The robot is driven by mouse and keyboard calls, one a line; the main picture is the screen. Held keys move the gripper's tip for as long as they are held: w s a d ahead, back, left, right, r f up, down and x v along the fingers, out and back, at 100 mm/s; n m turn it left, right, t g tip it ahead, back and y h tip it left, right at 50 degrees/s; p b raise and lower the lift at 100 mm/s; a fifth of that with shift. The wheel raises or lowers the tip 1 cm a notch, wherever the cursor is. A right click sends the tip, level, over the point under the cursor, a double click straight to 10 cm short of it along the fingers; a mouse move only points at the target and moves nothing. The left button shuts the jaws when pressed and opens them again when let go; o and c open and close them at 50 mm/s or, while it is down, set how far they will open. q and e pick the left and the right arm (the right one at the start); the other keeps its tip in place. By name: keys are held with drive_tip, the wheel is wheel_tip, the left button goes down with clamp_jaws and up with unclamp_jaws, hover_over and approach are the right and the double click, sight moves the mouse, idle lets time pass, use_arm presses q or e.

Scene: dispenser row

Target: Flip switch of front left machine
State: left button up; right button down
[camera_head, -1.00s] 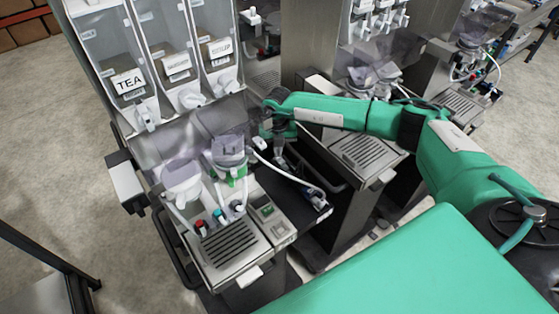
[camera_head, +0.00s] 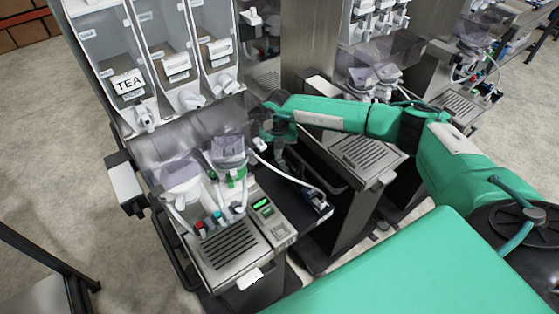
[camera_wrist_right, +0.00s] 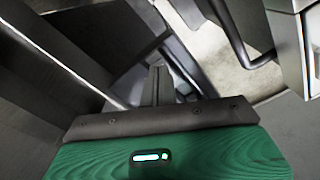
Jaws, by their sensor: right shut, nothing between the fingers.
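The front left machine (camera_head: 228,240) has clear canisters on top, one labelled TEA (camera_head: 127,82). Its small control panel (camera_head: 268,216) carries a bright green lit display (camera_head: 262,204). I cannot make out the switch itself. My right gripper (camera_head: 281,163) points down beside the machine's right side, behind the panel. Its fingers also show in the right wrist view (camera_wrist_right: 157,85), closed together with nothing between them. Whether they touch the machine I cannot tell. My left gripper is not in view.
A second machine with a drip grate (camera_head: 362,150) stands close on the right, leaving a narrow gap. A white hose (camera_head: 290,178) curves over a dark ledge beside my right gripper. A dark-framed stand (camera_head: 50,260) is at the lower left. Open floor lies left.

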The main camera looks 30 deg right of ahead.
drive_tip(key=shift+r+p, duration=1.6)
drive_tip(key=shift+r, duration=1.65)
